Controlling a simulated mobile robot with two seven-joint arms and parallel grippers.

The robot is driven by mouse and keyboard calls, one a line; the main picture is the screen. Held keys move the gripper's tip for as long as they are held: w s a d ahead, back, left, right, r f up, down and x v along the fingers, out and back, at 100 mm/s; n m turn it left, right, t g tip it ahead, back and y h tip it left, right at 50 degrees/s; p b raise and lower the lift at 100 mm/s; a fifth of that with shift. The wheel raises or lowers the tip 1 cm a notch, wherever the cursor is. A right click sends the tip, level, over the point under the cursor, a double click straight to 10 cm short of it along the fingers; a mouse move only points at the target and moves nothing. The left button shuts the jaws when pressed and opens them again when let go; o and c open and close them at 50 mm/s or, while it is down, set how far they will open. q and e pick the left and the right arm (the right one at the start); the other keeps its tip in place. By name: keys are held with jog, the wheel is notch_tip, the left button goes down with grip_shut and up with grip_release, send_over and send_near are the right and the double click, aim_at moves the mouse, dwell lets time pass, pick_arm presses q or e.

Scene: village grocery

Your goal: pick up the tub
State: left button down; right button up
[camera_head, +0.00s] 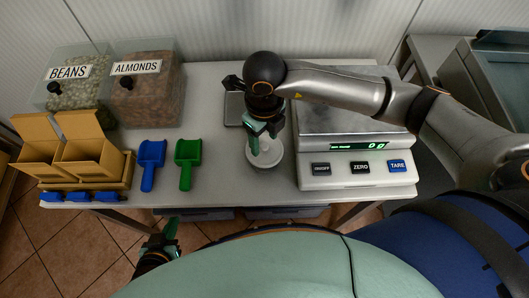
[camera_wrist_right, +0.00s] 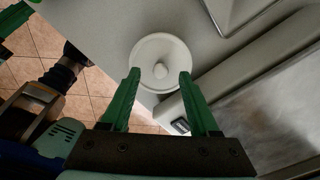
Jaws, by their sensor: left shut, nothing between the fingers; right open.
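The tub (camera_head: 264,161) is a round white container with a lid and small knob, standing on the table left of the scale. In the right wrist view the tub (camera_wrist_right: 160,52) shows from above, its knob near the lid's middle. My right gripper (camera_head: 264,143) hangs over the tub, open, its green fingers pointing down. In the right wrist view the right gripper's fingertips (camera_wrist_right: 159,76) lie either side of the knob in the picture; I cannot tell whether they touch the tub. My left gripper (camera_head: 168,236) is shut and empty, low in front of the table edge.
A scale (camera_head: 358,172) reading 0 g stands right of the tub. Left are a blue scoop (camera_head: 150,163), a green scoop (camera_head: 188,163), cardboard boxes (camera_head: 88,158), and bins of beans (camera_head: 72,92) and almonds (camera_head: 150,92). A small grey tray (camera_head: 233,108) lies behind the tub.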

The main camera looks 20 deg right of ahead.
jog(key=shift+f, duration=0.9)
jog(key=shift+c, duration=0.3)
grip_shut()
dwell(0.4)
